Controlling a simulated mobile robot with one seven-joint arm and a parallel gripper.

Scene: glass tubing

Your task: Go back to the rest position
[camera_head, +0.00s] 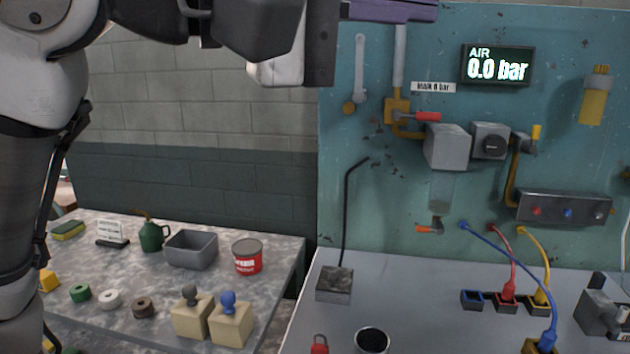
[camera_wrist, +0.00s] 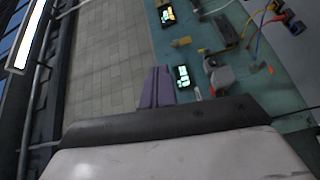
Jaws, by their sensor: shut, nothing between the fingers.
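My gripper (camera_head: 432,12) is at the top of the head view, its purple fingers in front of the upper edge of the teal panel (camera_head: 385,225). In the wrist view my gripper's fingers (camera_wrist: 158,72) lie side by side, shut and empty. They are apart from the panel fittings as far as I can see. The arm is raised across the upper left of the head view.
A display (camera_head: 497,65) reads AIR 0.0 bar. Below it are a red-handled valve (camera_head: 427,117), a grey block (camera_head: 446,147) and a manifold (camera_head: 563,207). Coloured tubes (camera_head: 510,250) curve over the right bench (camera_head: 420,300). The left table (camera_head: 200,285) holds a grey bin (camera_head: 191,249) and stamps.

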